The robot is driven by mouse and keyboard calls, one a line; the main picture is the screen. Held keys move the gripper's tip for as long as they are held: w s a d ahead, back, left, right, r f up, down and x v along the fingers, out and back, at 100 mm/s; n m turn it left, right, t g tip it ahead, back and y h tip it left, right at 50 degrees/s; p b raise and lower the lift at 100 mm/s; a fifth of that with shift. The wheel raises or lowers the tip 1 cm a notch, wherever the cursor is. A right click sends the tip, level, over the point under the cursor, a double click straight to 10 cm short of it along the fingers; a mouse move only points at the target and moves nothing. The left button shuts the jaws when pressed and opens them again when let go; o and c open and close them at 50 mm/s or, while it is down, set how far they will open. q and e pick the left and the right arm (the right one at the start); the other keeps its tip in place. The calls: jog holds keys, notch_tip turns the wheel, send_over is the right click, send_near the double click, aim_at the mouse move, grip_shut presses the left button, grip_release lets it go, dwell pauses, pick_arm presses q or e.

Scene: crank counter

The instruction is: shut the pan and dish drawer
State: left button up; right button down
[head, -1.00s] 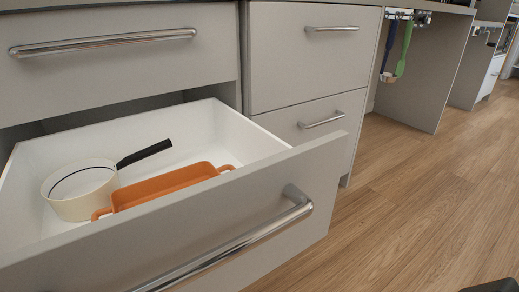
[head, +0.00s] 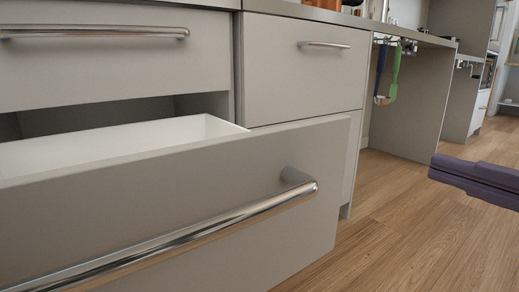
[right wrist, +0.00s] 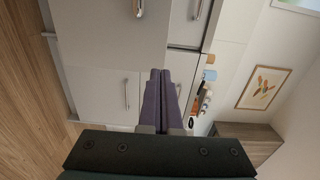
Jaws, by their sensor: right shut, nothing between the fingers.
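The pan and dish drawer (head: 150,190) stands pulled out at the lower left of the head view. Its grey front panel carries a long chrome bar handle (head: 190,235). A strip of its white inside wall shows above the front; the pan and dish in it are hidden now. My right gripper (head: 436,168), with purple fingers, is at the right edge of the head view, right of the drawer front and apart from it. It is shut and empty; the shut fingers also show in the right wrist view (right wrist: 160,75). My left gripper is not in view.
A closed drawer (head: 100,60) is above the open one. More closed drawers (head: 305,65) stand to its right. Blue and green utensils (head: 393,75) hang under the counter beyond. The wooden floor (head: 400,235) at right is clear.

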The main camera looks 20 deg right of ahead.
jog(key=p, duration=0.4)
send_near(323, 131)
jog(key=x, duration=0.4)
jog(key=shift+w+d, duration=0.1)
jog(key=shift+w, duration=0.05)
jog(key=shift+x, duration=1.25)
